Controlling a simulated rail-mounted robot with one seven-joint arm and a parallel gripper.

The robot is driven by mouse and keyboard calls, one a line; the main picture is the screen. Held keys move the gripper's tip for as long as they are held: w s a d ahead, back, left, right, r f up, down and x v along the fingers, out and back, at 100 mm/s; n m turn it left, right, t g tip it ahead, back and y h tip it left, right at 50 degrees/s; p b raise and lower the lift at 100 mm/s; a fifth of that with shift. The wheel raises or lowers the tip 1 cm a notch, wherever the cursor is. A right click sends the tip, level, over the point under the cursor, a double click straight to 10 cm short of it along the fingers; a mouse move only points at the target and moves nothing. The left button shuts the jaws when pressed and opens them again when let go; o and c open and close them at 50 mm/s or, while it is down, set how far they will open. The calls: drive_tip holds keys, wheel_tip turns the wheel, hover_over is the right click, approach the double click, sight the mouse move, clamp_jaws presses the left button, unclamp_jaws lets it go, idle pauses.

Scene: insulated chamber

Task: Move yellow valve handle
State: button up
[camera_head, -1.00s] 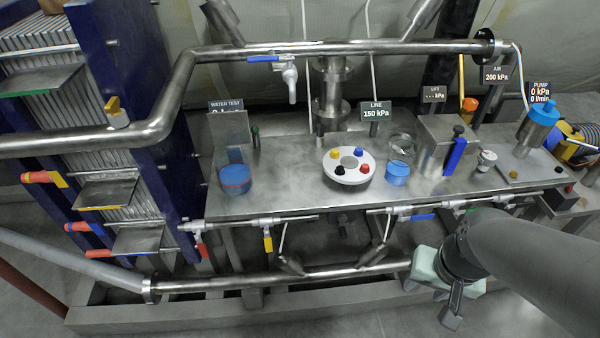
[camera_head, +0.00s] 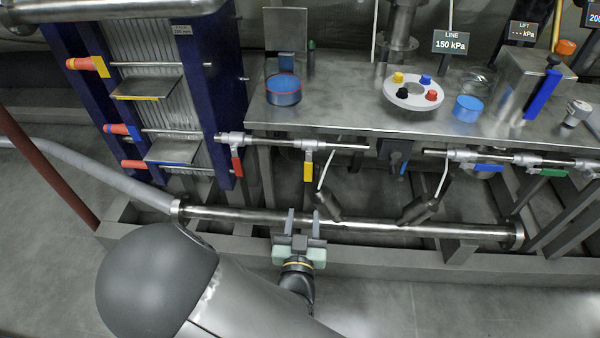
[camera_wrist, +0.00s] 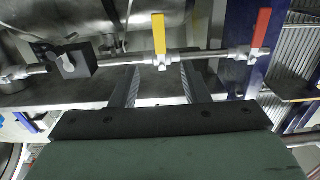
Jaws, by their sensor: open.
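The yellow valve handle (camera_head: 308,171) hangs down from a valve on the thin steel pipe below the front edge of the steel table. In the wrist view the yellow handle (camera_wrist: 159,34) shows near the top middle, pointing up in that picture. My gripper (camera_head: 303,212) is below the handle in the head view, over the thick lower pipe. Its two fingers are apart with nothing between them. In the wrist view my gripper (camera_wrist: 158,75) has its fingertips just short of the valve pipe, and the handle lies beyond them, apart from both.
A red valve handle (camera_head: 237,164) hangs on the same pipe to the left. Blue (camera_head: 489,168) and green (camera_head: 553,172) handles are on the right. The thick lower pipe (camera_head: 370,227) runs near my gripper. A black block (camera_wrist: 70,60) sits on the valve pipe.

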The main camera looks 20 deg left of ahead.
sight(308, 171)
drive_tip(key=b+x, duration=1.3)
drive_tip(key=x, duration=0.4)
drive_tip(key=shift+w+d, duration=0.1)
drive_tip(key=shift+w, duration=0.1)
clamp_jaws()
